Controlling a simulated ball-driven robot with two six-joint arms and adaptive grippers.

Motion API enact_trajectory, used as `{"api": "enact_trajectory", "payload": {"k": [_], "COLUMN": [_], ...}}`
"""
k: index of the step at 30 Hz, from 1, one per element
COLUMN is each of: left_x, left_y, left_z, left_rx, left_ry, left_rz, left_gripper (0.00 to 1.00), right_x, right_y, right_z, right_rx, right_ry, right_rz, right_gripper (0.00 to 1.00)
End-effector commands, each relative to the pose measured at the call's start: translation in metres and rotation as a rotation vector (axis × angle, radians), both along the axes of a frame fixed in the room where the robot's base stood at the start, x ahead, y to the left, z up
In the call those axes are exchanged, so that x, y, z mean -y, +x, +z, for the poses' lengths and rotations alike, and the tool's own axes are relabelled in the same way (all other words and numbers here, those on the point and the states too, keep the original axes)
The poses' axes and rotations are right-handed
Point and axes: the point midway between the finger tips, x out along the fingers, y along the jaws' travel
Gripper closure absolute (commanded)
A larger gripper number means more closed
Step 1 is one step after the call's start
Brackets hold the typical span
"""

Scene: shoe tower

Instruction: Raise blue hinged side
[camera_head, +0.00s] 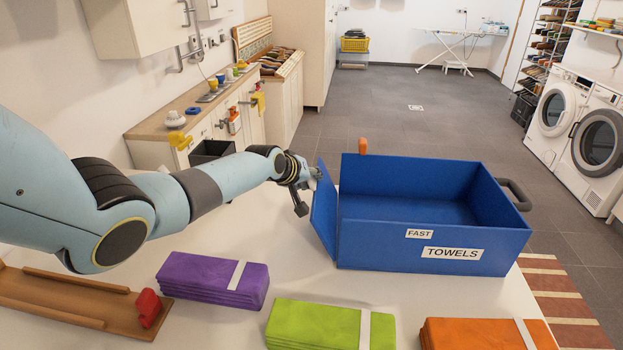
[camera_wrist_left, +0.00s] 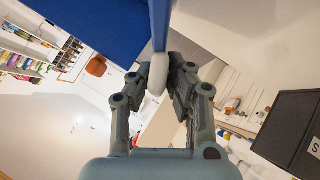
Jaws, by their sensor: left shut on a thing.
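The blue box (camera_head: 395,245) labelled "FAST" and "TOWELS" stands on the white table, its top open and its inside empty. Its hinged side (camera_head: 324,212) is at the left end, standing nearly upright and tilted a little outward from the box. My left gripper (camera_head: 312,178) is at the outer upper edge of this side. In the left wrist view the fingers (camera_wrist_left: 162,78) are shut on the pale tab (camera_wrist_left: 157,74) at the edge of the blue panel (camera_wrist_left: 159,22). My right gripper is in neither view.
Folded purple (camera_head: 213,279), green (camera_head: 318,325) and orange (camera_head: 480,334) towels lie along the front of the table. A brown wooden tray (camera_head: 65,295) with a red clip (camera_head: 148,308) lies at left. An orange piece (camera_head: 363,146) shows at the box's back rim.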

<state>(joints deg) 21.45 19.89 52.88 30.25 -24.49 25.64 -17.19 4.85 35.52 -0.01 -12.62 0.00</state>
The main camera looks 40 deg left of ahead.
Motion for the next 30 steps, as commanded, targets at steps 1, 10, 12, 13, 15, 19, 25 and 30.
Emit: {"api": "enact_trajectory", "payload": {"k": [1, 10, 12, 13, 15, 19, 25, 30], "left_x": [0.0, -0.0002, -0.0002, -0.0002, -0.0002, -0.0002, -0.0002, -0.0001], "left_y": [0.0016, 0.0016, 0.0016, 0.0016, 0.0015, 0.001, 0.0, -0.0078], "left_z": [0.0024, 0.0025, 0.0026, 0.0026, 0.0025, 0.0016, 0.0011, 0.006], "left_rx": [0.006, 0.006, 0.006, 0.007, 0.005, 0.004, 0.002, 0.001], "left_ry": [-0.001, -0.001, -0.001, -0.001, -0.001, 0.0, 0.001, 0.002], "left_rz": [0.001, 0.001, 0.001, 0.001, 0.001, 0.001, 0.0, -0.002], "left_gripper": [1.0, 1.0, 0.83, 0.79, 0.7, 0.63, 0.63, 0.63], "right_x": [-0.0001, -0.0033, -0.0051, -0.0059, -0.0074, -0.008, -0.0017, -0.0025], "right_y": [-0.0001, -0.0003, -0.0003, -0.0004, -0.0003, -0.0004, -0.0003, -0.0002], "right_z": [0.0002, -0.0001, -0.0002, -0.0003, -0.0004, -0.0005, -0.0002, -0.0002], "right_rx": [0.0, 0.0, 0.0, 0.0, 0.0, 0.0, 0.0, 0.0], "right_ry": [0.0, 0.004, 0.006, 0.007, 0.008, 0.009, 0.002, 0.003], "right_rz": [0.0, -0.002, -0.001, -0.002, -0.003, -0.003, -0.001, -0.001], "right_gripper": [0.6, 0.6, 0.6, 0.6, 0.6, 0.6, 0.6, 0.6]}}
